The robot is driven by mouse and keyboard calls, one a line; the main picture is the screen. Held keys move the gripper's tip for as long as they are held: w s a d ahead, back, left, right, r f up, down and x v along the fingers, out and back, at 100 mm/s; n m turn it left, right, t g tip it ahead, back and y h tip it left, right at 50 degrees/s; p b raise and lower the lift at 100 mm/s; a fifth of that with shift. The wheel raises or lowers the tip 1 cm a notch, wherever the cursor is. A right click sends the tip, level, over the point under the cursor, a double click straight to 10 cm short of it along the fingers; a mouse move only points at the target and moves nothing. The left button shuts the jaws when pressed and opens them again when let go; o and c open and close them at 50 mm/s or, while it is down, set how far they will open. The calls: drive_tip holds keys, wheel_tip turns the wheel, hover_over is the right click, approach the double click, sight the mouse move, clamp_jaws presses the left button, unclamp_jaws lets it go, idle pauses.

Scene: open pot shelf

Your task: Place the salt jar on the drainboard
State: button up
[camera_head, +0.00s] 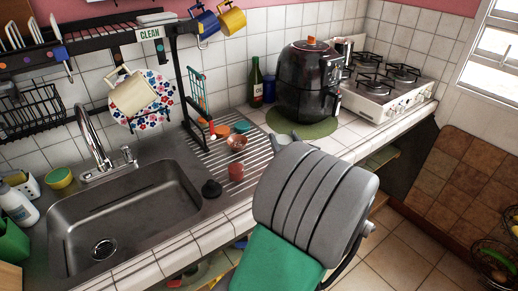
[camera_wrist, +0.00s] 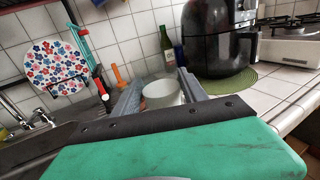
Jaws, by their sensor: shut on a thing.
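My gripper (camera_wrist: 163,84) is shut on a white round jar, which I take for the salt jar (camera_wrist: 161,94). The jar sits between the two grey fingers in the wrist view, with its lower part hidden by my green and black gripper body. In the head view my grey arm covers the jar, and only the tips of my gripper (camera_head: 292,145) show past it, near the counter's front part. The ribbed steel drainboard (camera_head: 257,158) lies to the left of the gripper, beside the sink.
A black air fryer (camera_head: 306,85) on a green mat (camera_head: 325,128) and a green bottle (camera_head: 256,82) stand behind. A dark rack (camera_head: 185,80) rises over the drainboard's left.

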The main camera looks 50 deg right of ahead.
drive_tip(key=w+d+f, duration=0.4)
drive_tip(key=w+f, duration=0.1)
drive_tip(key=w+d+f, duration=0.2)
drive_tip(key=f, duration=0.1)
drive_tip(key=shift+w+d, duration=0.15)
drive_tip(key=shift+d, duration=0.25)
drive_tip(key=shift+w+d+f+b, duration=0.1)
drive_tip(key=shift+f+b, duration=0.4)
drive_tip(key=shift+f, duration=1.15)
drive_tip(key=shift+f, duration=0.1)
drive_tip(key=shift+f, duration=0.15)
drive_tip(key=o, duration=1.5)
